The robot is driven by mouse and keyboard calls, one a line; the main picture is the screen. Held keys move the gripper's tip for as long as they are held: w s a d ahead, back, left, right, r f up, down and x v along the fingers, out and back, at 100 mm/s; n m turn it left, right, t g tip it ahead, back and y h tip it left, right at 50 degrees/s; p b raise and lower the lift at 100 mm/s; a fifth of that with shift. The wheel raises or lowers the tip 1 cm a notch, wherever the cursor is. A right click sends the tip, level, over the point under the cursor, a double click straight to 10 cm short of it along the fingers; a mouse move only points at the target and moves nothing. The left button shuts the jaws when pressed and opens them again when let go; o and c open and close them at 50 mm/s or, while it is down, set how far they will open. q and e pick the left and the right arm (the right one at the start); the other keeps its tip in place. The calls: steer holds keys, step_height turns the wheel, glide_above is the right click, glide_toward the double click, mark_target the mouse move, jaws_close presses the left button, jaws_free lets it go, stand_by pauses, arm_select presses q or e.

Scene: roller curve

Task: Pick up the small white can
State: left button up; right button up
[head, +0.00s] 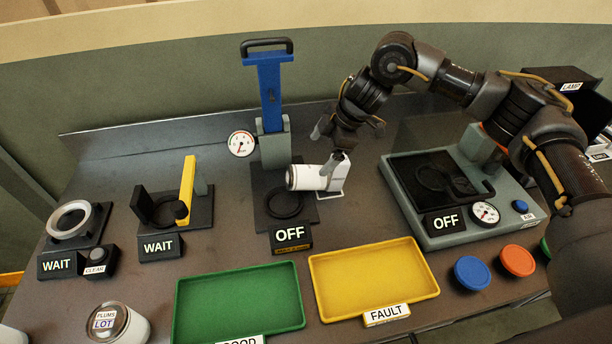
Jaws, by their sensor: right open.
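A small white can (306,178) lies on its side near the middle of the table, in front of the blue-handled press, with its end facing left. It overlaps a white piece (331,186) at its right; I cannot tell if that is a stand. My right gripper (327,147) is open, pointing down just above and behind the can's right end. One finger appears close to the can; whether it touches is unclear. Another white can labelled PLUMS LOT (118,324) stands upright at the front left. My left gripper is not in view.
The blue-handled press (272,95) stands behind the can, with an OFF sign (290,235) in front. A green tray (240,300) and a yellow FAULT tray (373,278) lie at the front. A grey OFF machine (470,235) is at right.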

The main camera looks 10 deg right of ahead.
mark_target(312, 170)
steer(key=shift+w+d+f, duration=0.15)
steer(key=shift+d+f, duration=0.35)
steer(key=shift+f, duration=0.15)
steer(key=shift+d+r, duration=0.15)
steer(key=shift+d, duration=0.2)
steer(key=shift+f, duration=0.2)
steer(key=p+x, duration=0.1)
steer(key=x, duration=0.4)
steer(key=shift+f, duration=0.1)
steer(key=shift+a, duration=0.15)
steer(key=p+x, duration=0.1)
steer(key=x, duration=0.1)
steer(key=p+x, duration=0.1)
steer(key=x, duration=0.1)
steer(key=shift+a+f+p, duration=0.15)
steer(key=shift+a+p, duration=0.15)
steer(key=shift+w+f, duration=0.1)
steer(key=shift+f, duration=0.2)
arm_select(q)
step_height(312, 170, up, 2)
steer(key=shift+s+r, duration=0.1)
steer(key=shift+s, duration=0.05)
arm_select(e)
steer(key=shift+c, duration=0.4)
